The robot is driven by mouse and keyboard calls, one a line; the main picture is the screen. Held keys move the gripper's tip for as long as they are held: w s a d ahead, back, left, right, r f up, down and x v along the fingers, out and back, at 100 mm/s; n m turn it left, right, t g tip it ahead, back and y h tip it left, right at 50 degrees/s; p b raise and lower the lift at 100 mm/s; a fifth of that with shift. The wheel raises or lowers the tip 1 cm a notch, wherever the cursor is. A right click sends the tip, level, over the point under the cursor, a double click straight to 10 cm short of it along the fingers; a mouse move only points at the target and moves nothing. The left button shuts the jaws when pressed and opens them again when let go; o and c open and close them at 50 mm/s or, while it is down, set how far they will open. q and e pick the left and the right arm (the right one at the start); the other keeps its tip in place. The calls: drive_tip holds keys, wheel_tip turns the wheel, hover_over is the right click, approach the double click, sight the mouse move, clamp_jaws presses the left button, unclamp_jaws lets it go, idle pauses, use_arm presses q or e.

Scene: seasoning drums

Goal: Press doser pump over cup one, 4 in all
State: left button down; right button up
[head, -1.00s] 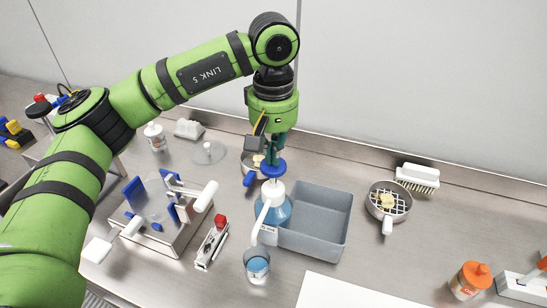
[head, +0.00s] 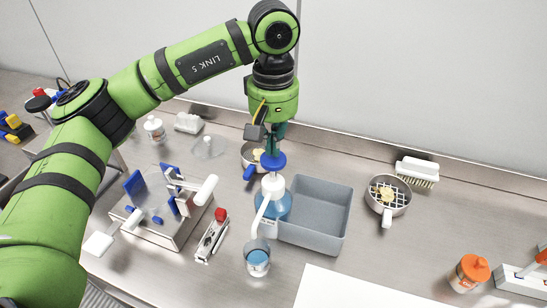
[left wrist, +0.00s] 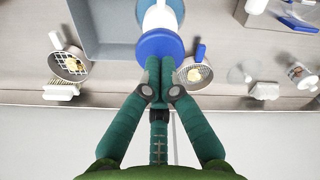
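The doser pump bottle (head: 278,208) holds blue liquid and stands upright beside a grey bin. Its white spout (head: 261,217) reaches down to the front over a clear cup (head: 257,262), which has blue liquid in it. The pump's round blue top (head: 273,161) also shows in the left wrist view (left wrist: 160,46). My left gripper (head: 274,149) points down from above, with its fingertips at the blue top. In the left wrist view its green fingers (left wrist: 160,98) are together, with nothing seen between them. My right gripper is not in view.
The grey bin (head: 345,222) stands right of the bottle. A rack (head: 160,232) and a small red-tipped tool (head: 212,238) stand left of it. A pan (head: 403,208), a brush (head: 417,171) and an orange-capped bottle (head: 465,278) are to the right. A white sheet (head: 355,292) lies in front.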

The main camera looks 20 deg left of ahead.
sight(273, 158)
use_arm(q)
drive_tip(key=shift+f+b, duration=1.6)
drive_tip(key=shift+f, duration=0.5)
drive_tip(key=shift+r+p, duration=1.6)
drive_tip(key=shift+r, duration=0.95)
drive_tip(key=shift+f, duration=0.1)
drive_tip(key=shift+f+b, duration=2)
drive_tip(key=shift+f, duration=0.35)
drive_tip(key=shift+r, duration=0.1)
drive_tip(key=shift+r+p, duration=1.55)
drive_tip(key=shift+r, duration=0.75)
